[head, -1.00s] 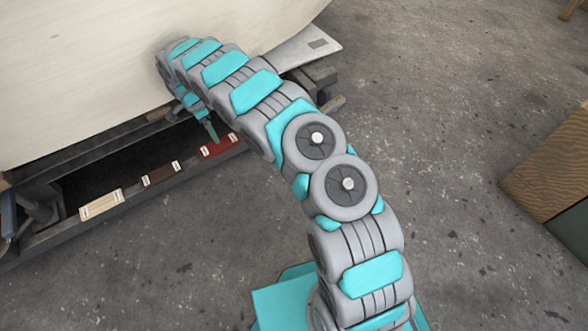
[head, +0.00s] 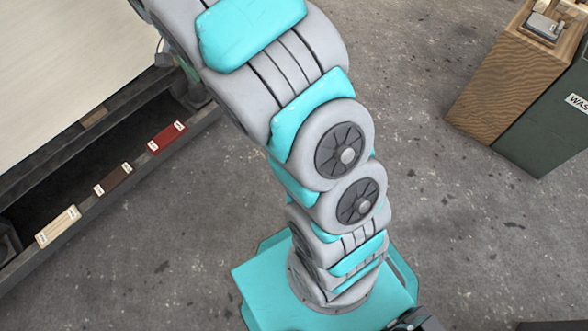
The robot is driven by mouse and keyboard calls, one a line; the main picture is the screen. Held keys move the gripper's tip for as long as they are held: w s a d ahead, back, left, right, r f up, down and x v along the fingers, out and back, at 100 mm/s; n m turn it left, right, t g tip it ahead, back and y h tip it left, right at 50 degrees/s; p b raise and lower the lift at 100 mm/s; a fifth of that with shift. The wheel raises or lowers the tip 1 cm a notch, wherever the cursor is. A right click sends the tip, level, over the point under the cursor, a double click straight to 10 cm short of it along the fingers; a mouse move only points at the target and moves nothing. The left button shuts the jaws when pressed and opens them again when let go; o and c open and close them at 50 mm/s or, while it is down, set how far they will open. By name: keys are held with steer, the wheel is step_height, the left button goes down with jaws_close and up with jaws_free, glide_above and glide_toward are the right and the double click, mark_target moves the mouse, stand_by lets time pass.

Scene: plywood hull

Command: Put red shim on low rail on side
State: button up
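The red shim (head: 167,137) lies on the low rail (head: 140,160) along the side of the pale hull, with small white labels at its ends. It is the rightmost of three shims in a row there. A dark brown shim (head: 113,180) and a light wood shim (head: 58,227) lie to its left, spaced apart. A little of my gripper (head: 192,92) shows above and right of the red shim, mostly hidden behind my arm. It looks apart from the red shim. Its fingers cannot be made out.
The pale hull panel (head: 70,60) fills the upper left, with a dark recess under it behind the rail. At the right stand a wooden box (head: 490,95) and a dark green bin (head: 545,125) with a partly cut-off label. The concrete floor between is clear.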

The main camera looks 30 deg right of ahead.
steer(key=s+d+r+n+y, duration=0.1)
steer(key=s+d+r+n, duration=0.15)
steer(key=s, duration=0.55)
steer(key=s+d+r+n, duration=0.1)
steer(key=s+r, duration=0.3)
steer(key=s, duration=0.3)
steer(key=s+a+f+n+g+y, duration=0.1)
steer(key=s+n, duration=0.5)
steer(key=s, duration=1.5)
steer(key=shift+s+a+y, duration=0.15)
steer(key=shift+y, duration=0.15)
